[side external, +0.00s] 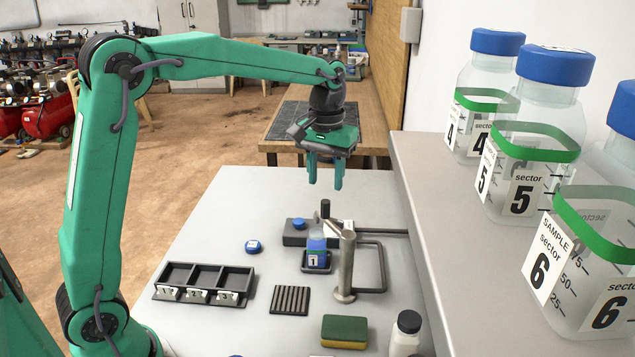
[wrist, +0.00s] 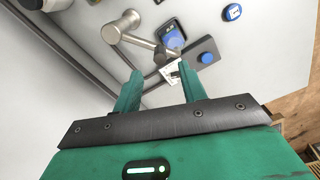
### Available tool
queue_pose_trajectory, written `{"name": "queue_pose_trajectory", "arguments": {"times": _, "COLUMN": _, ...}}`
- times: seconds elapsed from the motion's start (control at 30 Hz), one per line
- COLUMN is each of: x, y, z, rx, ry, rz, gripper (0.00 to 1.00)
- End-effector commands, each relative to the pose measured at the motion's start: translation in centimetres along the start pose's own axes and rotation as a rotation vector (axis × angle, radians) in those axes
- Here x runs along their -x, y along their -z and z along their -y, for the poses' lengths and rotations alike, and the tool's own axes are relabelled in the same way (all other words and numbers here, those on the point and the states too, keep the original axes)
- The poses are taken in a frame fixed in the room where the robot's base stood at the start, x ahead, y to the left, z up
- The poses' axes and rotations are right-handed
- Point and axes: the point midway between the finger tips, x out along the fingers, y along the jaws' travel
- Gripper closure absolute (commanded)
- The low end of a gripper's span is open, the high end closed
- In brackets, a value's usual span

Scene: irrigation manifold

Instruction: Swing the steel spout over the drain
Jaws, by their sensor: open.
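The steel spout stands on a post (side external: 345,268) on the grey bench. Its short arm leans from the post top toward the back left; in the wrist view this arm (wrist: 138,42) ends near my fingers. A small bottle labelled 1 (side external: 316,252) sits in a small black tray left of the post. I cannot tell whether the spout tip is directly above it. A dark ribbed grate (side external: 290,300), which looks like the drain, lies front left of the post. My gripper (side external: 325,184) is open and empty, above and behind the spout, apart from it.
A dark box with a blue button (side external: 297,225) stands behind the bottle. A three-slot rack (side external: 203,284) is at left, a blue cap (side external: 253,246) behind it. A sponge (side external: 345,331) and white bottle (side external: 406,335) are in front. A shelf (side external: 450,205) with large bottles borders the right.

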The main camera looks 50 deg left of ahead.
Motion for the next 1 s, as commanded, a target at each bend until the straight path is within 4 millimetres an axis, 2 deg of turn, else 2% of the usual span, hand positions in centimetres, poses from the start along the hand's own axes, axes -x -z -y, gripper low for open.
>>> {"name": "queue_pose_trajectory", "arguments": {"times": 0.6, "x": -6.5, "y": 0.0, "z": 0.0, "rx": -0.001, "ry": 0.0, "rz": 0.001, "gripper": 0.58}}
{"name": "queue_pose_trajectory", "arguments": {"times": 0.77, "x": -7.3, "y": 0.0, "z": 0.0, "rx": -0.001, "ry": 0.0, "rz": 0.0, "gripper": 0.58}}
{"name": "queue_pose_trajectory", "arguments": {"times": 1.0, "x": -7.4, "y": 0.0, "z": 0.0, "rx": -0.001, "ry": 0.0, "rz": -0.001, "gripper": 0.58}}
